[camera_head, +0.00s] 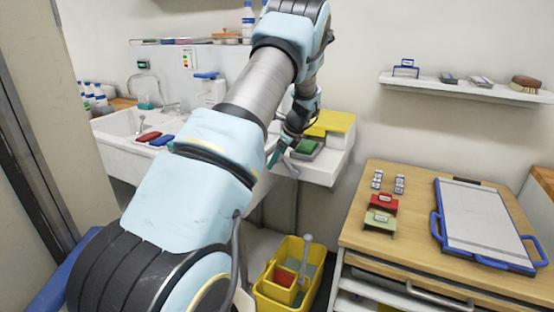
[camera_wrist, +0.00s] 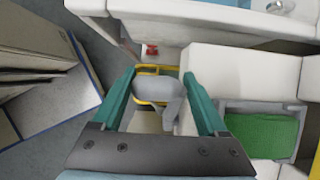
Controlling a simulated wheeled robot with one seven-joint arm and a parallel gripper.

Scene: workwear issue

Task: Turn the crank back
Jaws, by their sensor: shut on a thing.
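My gripper (camera_wrist: 158,98) is shut on a grey piece (camera_wrist: 156,90) between its teal fingers. The piece has a broad rounded top and a narrower arm on its right. In the head view my gripper (camera_head: 277,156) is low in front of the counter end, and a grey bar (camera_head: 291,168) shows just beside it. I cannot tell for sure whether the held piece is the crank. A grey upright handle with a rounded top (camera_head: 306,247) stands at the yellow bucket (camera_head: 262,288), well below my gripper. My arm hides part of the sink counter.
A white sink counter (camera_head: 322,172) bears a green pad (camera_head: 307,147) and a yellow box (camera_head: 333,121) close to my gripper. A wooden-topped cabinet (camera_head: 350,235) with small stands and a blue-framed board (camera_head: 478,220) is at right. A wall shelf (camera_head: 455,87) is above it.

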